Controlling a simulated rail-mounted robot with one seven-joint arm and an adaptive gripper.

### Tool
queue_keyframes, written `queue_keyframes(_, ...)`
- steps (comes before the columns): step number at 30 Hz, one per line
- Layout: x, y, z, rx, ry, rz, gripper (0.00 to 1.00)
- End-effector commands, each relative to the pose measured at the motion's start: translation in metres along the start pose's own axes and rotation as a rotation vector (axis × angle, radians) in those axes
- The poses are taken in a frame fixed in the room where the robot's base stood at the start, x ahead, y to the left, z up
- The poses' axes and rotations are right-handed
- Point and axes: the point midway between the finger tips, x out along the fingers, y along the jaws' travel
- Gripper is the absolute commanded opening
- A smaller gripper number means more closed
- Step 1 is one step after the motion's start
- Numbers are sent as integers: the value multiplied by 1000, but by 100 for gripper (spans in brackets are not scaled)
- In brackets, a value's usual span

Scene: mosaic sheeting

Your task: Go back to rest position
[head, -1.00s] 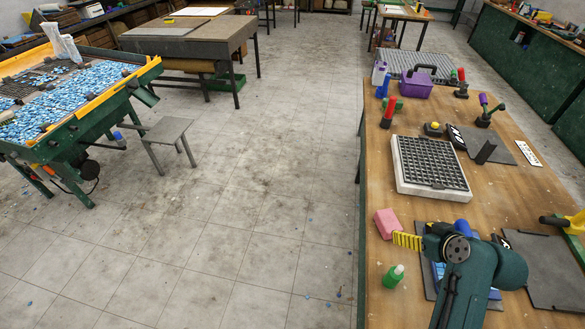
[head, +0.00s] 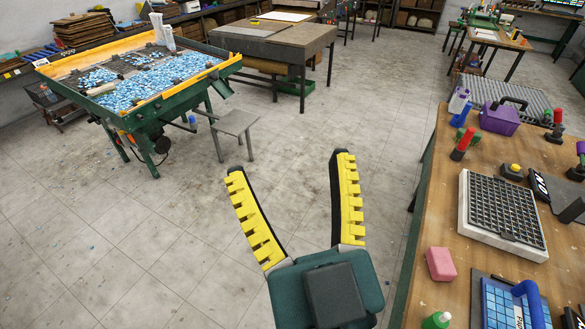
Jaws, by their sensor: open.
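My gripper (head: 296,205) shows at the lower middle of the head view. Its two yellow-toothed black fingers are spread wide apart with nothing between them. The gripper is over the grey floor, left of the wooden workbench (head: 440,215), touching nothing that I can see. Its teal body (head: 285,290) is at the bottom of the view.
On the workbench are a white-framed grid tray (head: 466,228), a pink block (head: 440,264), a green bottle (head: 437,320), a blue-handled tile board (head: 505,305) and a purple box (head: 500,121). A green machine with blue tiles (head: 105,99) and a stool (head: 236,122) stand left. Floor between is clear.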

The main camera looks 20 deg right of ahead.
Motion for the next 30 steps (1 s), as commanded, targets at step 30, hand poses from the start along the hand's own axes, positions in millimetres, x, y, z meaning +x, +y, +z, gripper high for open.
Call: queue_keyframes(30, 97, 3, -253, 17, -2, 1, 83)
